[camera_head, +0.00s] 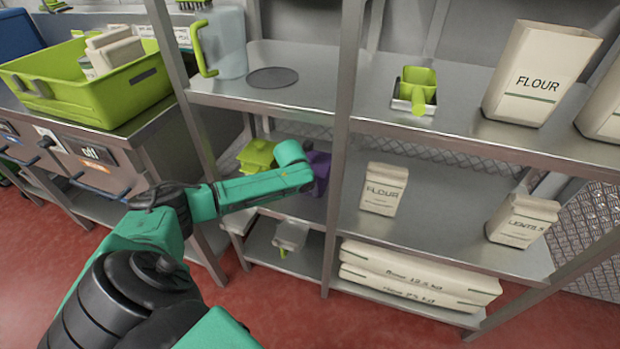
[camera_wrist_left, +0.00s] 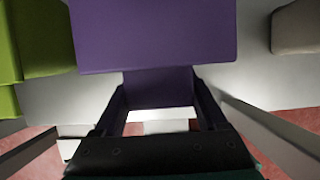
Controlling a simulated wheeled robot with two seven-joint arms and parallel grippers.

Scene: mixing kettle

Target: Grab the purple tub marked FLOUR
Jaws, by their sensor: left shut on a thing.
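The purple tub (camera_head: 319,172) is on the middle shelf, mostly hidden behind my left arm in the head view. In the left wrist view the purple tub (camera_wrist_left: 155,35) fills the top centre, close to the camera. My left gripper (camera_wrist_left: 160,82) is shut on a narrower purple part below the wide upper part. In the head view the arm's end hides its fingers. No FLOUR lettering shows on the visible faces of the tub. My right gripper is in neither view.
Green tubs (camera_head: 257,154) stand left of the purple one. A shelf post (camera_head: 343,130) rises just right of it, and the upper shelf (camera_head: 300,97) is overhead. A FLOUR bag (camera_head: 383,190) stands beyond the post. A green crate (camera_head: 90,85) sits on the left counter.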

